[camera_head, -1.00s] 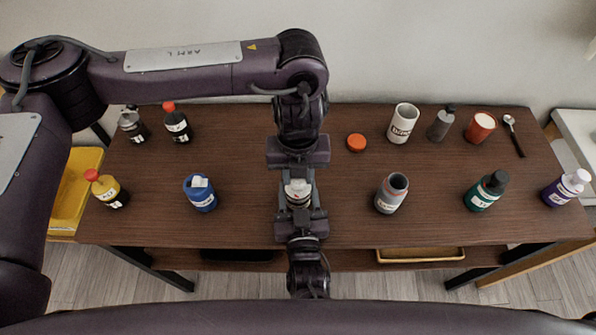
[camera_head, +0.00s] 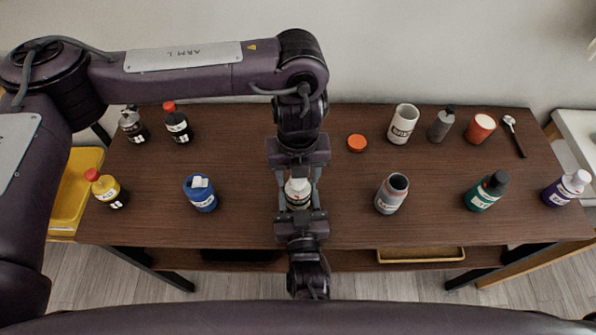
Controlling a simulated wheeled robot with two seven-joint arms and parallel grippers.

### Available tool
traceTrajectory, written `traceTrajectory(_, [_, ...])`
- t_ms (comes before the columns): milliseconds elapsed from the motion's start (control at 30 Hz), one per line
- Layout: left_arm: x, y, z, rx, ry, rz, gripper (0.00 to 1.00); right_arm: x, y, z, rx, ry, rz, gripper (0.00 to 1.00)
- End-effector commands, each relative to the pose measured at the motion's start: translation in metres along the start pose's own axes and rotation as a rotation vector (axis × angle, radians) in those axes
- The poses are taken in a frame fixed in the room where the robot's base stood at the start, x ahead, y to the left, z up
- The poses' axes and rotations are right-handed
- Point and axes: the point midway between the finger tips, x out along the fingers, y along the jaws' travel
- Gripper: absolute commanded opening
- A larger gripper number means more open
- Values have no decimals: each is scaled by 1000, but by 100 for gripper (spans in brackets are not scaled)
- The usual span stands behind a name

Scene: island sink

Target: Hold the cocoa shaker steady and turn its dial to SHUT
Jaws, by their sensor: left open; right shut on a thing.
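The cocoa shaker (camera_head: 298,190) is a small pale container with a dark label, standing upright near the front middle of the table. My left gripper (camera_head: 298,176) reaches down from the far side and is open, its fingers beside the shaker's top. My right gripper (camera_head: 298,208) comes from the near side and is shut on the shaker's body. The fingers hide parts of the shaker. The dial and its markings are too small to read.
A blue container (camera_head: 201,193) stands to the left and a grey open-topped one (camera_head: 391,193) to the right. An orange lid (camera_head: 356,143) lies behind. Several bottles and cups stand along the back and sides. The table (camera_head: 340,220) is bare around the shaker.

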Motion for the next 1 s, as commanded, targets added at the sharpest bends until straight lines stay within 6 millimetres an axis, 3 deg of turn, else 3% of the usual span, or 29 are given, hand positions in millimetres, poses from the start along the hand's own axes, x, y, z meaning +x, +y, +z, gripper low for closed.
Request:
traceTrajectory(267, [-11,0,1,3,-3,-1,54,0,0,0,0,0,0,26])
traceTrajectory(700, [-96,0,1,1,-5,0,54,0,0,0,-1,-1,1,26])
traceTrajectory(1000, [-120,0,0,0,0,1,54,0,0,0,-1,0,1,26])
